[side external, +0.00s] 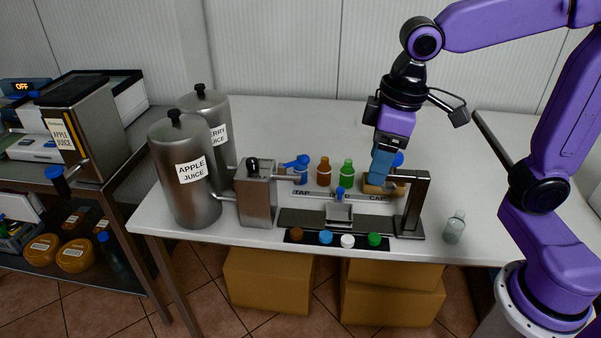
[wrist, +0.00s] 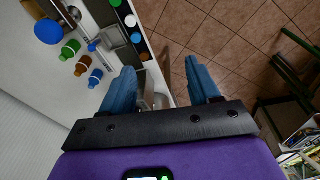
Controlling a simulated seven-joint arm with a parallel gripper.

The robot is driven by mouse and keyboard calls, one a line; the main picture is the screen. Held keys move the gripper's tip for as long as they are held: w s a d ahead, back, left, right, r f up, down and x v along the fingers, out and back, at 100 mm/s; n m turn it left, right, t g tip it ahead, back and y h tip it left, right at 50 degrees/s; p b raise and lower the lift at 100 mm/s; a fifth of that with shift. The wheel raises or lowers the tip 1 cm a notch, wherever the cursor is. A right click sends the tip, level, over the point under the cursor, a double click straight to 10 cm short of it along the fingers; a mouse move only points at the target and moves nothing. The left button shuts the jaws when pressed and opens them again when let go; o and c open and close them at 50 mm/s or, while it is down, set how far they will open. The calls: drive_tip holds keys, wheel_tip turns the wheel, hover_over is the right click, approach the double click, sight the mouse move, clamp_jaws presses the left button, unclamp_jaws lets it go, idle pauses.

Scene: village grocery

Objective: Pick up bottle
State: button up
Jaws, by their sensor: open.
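A small clear bottle (side external: 455,227) with a pale cap stands upright near the front right of the white table. Brown (side external: 324,171), green (side external: 347,172) and blue (side external: 301,172) bottles stand in a row at mid-table. In the wrist view the brown (wrist: 83,65), green (wrist: 70,49) and blue (wrist: 96,77) ones lie left of my fingers. My gripper (side external: 381,168) points down above the table, left of the clear bottle and apart from it. It is open and empty; its blue fingers (wrist: 163,82) are spread over the table edge. A pale shape between them is unclear.
A metal stand (side external: 420,200) rises between my gripper and the clear bottle. Coloured caps (side external: 348,240) lie along the front edge. Steel juice tanks (side external: 185,175) stand at the left. The table behind the bottles is clear.

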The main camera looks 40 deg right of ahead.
drive_tip(key=w+m+t, duration=0.1)
drive_tip(key=w+m, duration=0.2)
drive_tip(key=w, duration=0.8)
drive_tip(key=m+t+h, duration=0.2)
drive_tip(key=m, duration=0.6)
hover_over(300, 167)
drive_tip(key=s, duration=0.3)
wheel_tip(300, 167, down, 3)
drive_tip(key=shift+s+a+f+x, duration=0.35)
drive_tip(key=shift+s+x, duration=0.55)
drive_tip(key=shift+x, duration=3.4)
drive_tip(key=shift+s+a+f+x, duration=0.35)
drive_tip(key=shift+s+x, duration=0.5)
drive_tip(key=shift+x, duration=3.4)
drive_tip(key=shift+s+a+f+x, duration=0.25)
drive_tip(key=shift+s+f+x, duration=0.45)
drive_tip(key=shift+x, duration=3.6)
drive_tip(key=shift+s+r, duration=0.2)
drive_tip(key=c, duration=0.8)
